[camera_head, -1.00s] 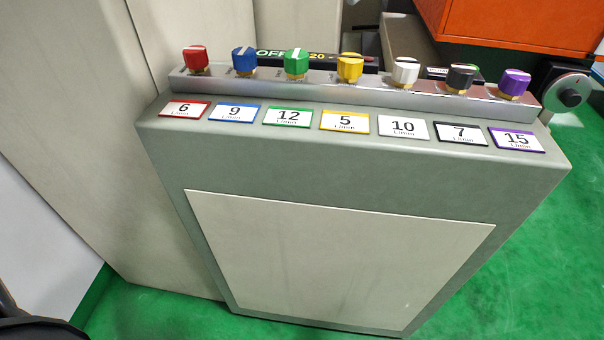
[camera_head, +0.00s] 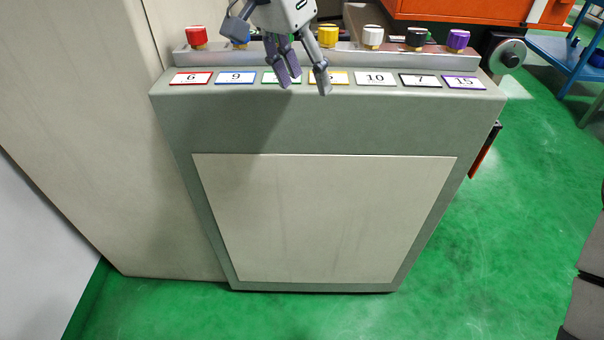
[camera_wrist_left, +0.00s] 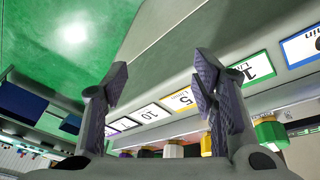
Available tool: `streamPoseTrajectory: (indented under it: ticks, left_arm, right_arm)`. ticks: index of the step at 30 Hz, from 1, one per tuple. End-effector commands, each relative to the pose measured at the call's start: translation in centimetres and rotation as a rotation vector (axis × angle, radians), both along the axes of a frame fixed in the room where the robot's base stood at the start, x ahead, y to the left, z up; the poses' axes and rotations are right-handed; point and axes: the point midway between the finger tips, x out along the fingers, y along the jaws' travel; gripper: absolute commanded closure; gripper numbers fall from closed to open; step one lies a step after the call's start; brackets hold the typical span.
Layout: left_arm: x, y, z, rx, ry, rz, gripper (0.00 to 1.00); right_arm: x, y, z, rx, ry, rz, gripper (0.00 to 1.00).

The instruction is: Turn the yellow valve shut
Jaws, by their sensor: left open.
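The yellow valve (camera_head: 328,37) is a ribbed knob on the metal rail along the top of the grey-green cabinet. Its card (camera_head: 340,78) is partly covered by a finger in the head view; the wrist view shows a 5 on the yellow-edged card (camera_wrist_left: 180,98). My left gripper (camera_head: 303,84) comes in from above, open and empty, its fingers spread in front of the rail, just left of the yellow valve. In the left wrist view the open fingers (camera_wrist_left: 158,88) span the cards, and a finger largely hides the yellow valve. My right gripper is not seen.
The red (camera_head: 196,38), white (camera_head: 373,37), black (camera_head: 415,38) and purple (camera_head: 458,40) knobs share the rail (camera_head: 185,58). The blue and green knobs are mostly behind my gripper. A handwheel (camera_head: 508,54) stands at the right. The green floor in front is clear.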

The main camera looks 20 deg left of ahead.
Motion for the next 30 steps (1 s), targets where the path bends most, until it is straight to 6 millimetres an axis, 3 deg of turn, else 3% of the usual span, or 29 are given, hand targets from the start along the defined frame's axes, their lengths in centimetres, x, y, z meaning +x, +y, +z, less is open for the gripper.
streamPoseTrajectory:
  ticks: [11, 18, 24, 30]
  left_arm:
    - [-1.8, -1.4, -9.6, -0.039, 0.095, 0.034, 0.47]
    - [-3.9, -2.0, -15.4, -0.058, 0.154, 0.067, 0.47]
    - [-5.4, -2.1, -18.4, -0.069, 0.184, 0.092, 0.47]
    - [-5.9, -2.2, -19.4, -0.072, 0.192, 0.101, 0.47]
  right_arm:
    - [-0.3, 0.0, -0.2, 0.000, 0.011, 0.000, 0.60]
    - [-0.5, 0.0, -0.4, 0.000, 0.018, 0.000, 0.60]
    - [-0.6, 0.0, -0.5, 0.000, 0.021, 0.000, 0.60]
    - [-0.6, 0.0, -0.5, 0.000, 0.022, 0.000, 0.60]
